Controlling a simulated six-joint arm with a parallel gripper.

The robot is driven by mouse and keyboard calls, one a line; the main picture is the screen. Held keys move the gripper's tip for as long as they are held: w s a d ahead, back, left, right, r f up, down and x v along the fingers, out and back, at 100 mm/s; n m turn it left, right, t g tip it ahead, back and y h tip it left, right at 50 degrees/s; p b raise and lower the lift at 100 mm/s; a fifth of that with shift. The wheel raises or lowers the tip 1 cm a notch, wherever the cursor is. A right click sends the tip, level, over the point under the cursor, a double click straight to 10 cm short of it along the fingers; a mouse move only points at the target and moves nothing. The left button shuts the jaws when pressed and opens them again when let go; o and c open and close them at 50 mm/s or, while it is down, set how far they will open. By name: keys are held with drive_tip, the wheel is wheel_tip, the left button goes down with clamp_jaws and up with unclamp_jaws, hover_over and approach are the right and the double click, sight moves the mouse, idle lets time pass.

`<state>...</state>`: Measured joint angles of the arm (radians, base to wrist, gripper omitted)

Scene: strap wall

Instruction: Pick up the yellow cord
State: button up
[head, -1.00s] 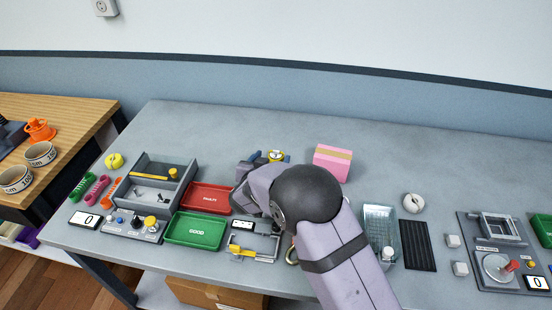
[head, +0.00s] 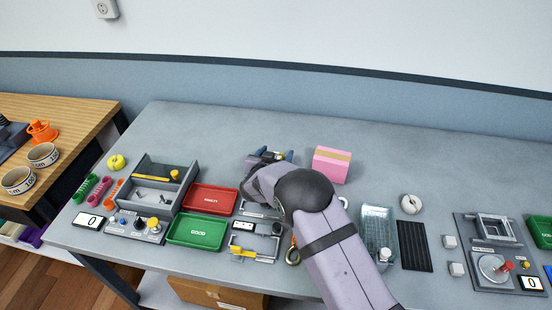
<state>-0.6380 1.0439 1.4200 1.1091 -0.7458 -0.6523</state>
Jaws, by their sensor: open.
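My gripper (head: 274,156) is open, its two dark blue-tipped fingers low over the table behind the red tray. A small yellow round thing, which looks like the yellow cord (head: 281,156), shows between the fingers, mostly hidden by my gripper. I cannot tell whether the fingers touch it. Another yellow round bundle (head: 117,162) lies at the far left of the table, apart from my gripper; its exact kind is too small to tell.
A pink block (head: 332,164) with a tan band stands right of my gripper. A red tray (head: 211,198) and a green tray (head: 197,231) lie to the left, beside a grey box (head: 183,196). A clear bin (head: 377,234) stands at right. The back of the table is clear.

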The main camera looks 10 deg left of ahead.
drive_tip(key=shift+c, duration=0.3)
drive_tip(key=c, duration=1.1)
drive_tip(key=shift+r, duration=0.1)
